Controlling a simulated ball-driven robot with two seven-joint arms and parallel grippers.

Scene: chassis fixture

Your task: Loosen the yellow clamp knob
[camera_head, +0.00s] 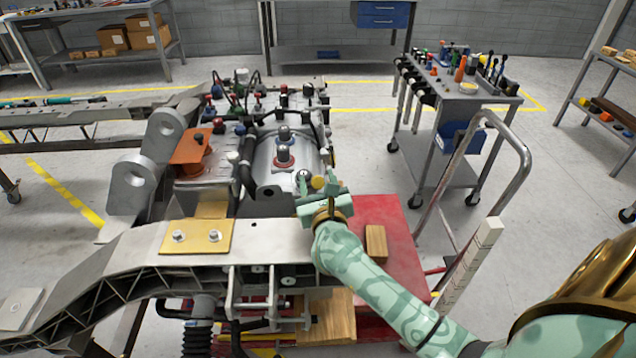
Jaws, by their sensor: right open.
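The yellow clamp knob (318,182) is a small round yellow knob at the near right side of the metal housing on the chassis fixture. My right gripper (317,184) comes from the lower right on my pale green arm. Its two fingers are apart and point away from me, one on each side of the knob. I cannot tell whether the fingers touch it. The lower part of the knob and its mount are hidden by the gripper. My left gripper is not in view.
The silver cylindrical housing (279,168) and an orange bracket (192,147) stand close on the left. A grey chassis rail (150,246) runs across the front. A red platform (398,218) with a wooden block (376,243) lies right. A tool cart (462,92) stands behind right.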

